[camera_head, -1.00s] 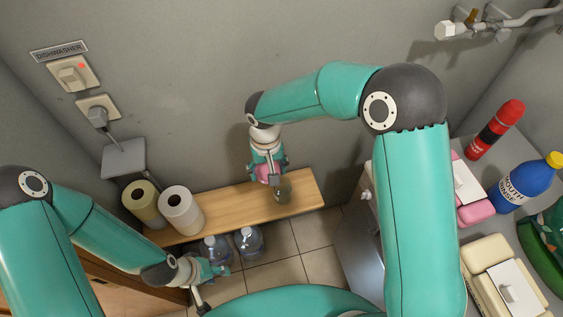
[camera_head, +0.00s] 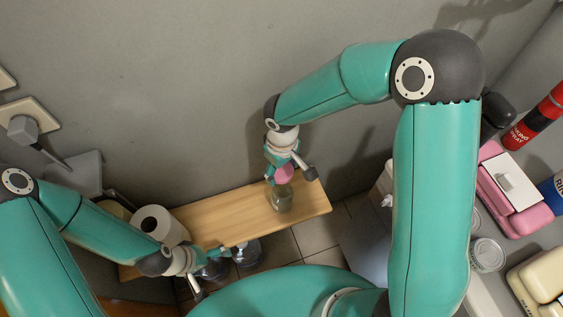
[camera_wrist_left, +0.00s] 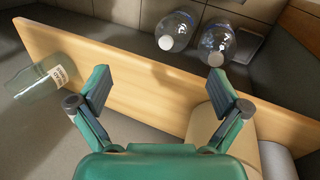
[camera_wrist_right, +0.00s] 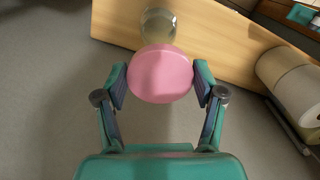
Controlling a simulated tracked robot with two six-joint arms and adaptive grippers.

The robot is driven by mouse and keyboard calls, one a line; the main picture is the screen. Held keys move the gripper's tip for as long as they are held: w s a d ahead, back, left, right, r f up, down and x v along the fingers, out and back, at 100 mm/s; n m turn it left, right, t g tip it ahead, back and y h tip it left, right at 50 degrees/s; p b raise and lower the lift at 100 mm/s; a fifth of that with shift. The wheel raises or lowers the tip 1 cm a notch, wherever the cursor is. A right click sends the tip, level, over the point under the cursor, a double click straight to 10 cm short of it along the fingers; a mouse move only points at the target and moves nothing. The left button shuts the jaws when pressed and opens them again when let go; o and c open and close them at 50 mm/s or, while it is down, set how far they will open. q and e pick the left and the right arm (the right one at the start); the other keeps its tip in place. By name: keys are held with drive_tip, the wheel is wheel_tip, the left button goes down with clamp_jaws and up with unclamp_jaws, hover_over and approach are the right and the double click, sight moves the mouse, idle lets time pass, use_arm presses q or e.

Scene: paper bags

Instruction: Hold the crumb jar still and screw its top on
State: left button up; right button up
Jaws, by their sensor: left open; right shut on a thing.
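The crumb jar (camera_head: 282,199) is clear glass and stands at the right end of the wooden shelf. It shows with its label in the left wrist view (camera_wrist_left: 36,82) and beyond the lid in the right wrist view (camera_wrist_right: 158,22). The pink round top (camera_wrist_right: 161,74) is held between the fingers of my right gripper (camera_wrist_right: 161,82), which is shut on it. In the head view the top (camera_head: 284,174) is just above and behind the jar, apart from it in the right wrist view. My left gripper (camera_wrist_left: 160,85) is open and empty, left of the jar near the shelf's front edge.
The wooden shelf (camera_head: 235,212) carries paper rolls (camera_head: 160,226) at its left. Clear plastic bottles (camera_wrist_left: 176,30) stand on the floor below. A counter at the right holds a pink box (camera_head: 512,190), a tin (camera_head: 487,254) and a red can (camera_head: 535,120). The shelf middle is clear.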

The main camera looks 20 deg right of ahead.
use_arm(q)
drive_tip(key=shift+a, duration=0.1)
use_arm(e)
drive_tip(key=shift+w, duration=0.1)
use_arm(q)
drive_tip(key=shift+s+a, duration=0.1)
drive_tip(key=shift+c, duration=0.2)
use_arm(e)
drive_tip(key=shift+d+r, duration=0.1)
drive_tip(key=shift+d, duration=0.1)
use_arm(q)
drive_tip(key=s+d+f+n+g, duration=0.2)
drive_tip(key=s+n+g, duration=0.2)
drive_tip(key=s+n, duration=0.1)
drive_tip(key=n+t+h, duration=0.7)
drive_tip(key=n+h, duration=0.1)
drive_tip(key=n, duration=0.7)
approach(273, 203)
drive_tip(key=x, duration=0.3)
drive_tip(key=shift+s+d+f, duration=0.1)
drive_tip(key=shift+d, duration=0.05)
drive_tip(key=shift+x, duration=4.85)
